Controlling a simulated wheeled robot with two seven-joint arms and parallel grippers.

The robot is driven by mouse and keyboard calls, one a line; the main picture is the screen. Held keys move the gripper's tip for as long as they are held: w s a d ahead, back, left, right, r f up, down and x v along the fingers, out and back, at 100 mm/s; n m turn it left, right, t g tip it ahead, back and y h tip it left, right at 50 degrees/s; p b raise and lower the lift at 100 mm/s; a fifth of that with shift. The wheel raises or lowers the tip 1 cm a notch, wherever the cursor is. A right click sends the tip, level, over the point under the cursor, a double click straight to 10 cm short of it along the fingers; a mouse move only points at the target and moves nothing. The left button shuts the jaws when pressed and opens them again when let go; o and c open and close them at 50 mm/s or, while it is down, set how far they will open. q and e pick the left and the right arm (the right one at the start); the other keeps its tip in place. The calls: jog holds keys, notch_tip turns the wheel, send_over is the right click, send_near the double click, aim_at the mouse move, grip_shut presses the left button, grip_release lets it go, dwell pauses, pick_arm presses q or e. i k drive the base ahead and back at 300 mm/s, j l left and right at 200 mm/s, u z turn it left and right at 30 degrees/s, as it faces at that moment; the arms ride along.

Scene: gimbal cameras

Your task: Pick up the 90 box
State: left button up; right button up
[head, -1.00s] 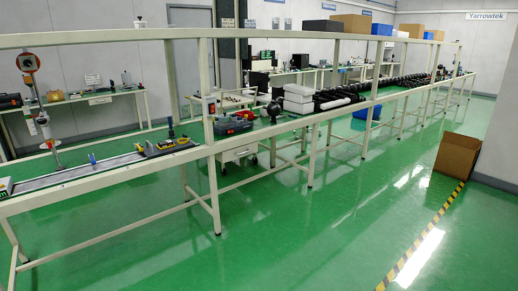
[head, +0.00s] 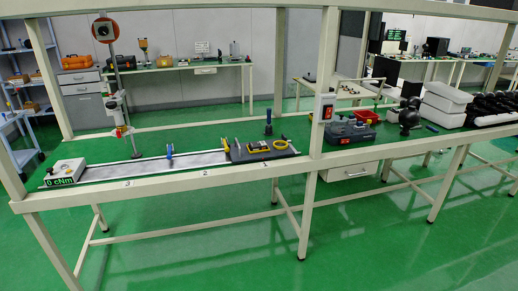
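No box with a readable 90 on it shows in the head view. A small pale box with a green display reading "0 cNm" (head: 65,174) sits at the left end of the near bench. A black tray with a yellow tool (head: 262,149) lies farther right on the same bench. A dark grey toolbox-like case with a red part (head: 350,132) stands right of the bench's middle post. Neither of my grippers is in view.
The long cream bench (head: 180,190) with its upright posts stands ahead. White boxes (head: 448,104) stand at the right on it. An orange case (head: 75,61) sits on grey drawers at the back left. Green floor (head: 390,255) in front is clear.

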aim_at(257, 146)
jog(key=i+l+u, duration=0.2)
jog(key=i+l, duration=0.5)
jog(key=i+j, duration=0.05)
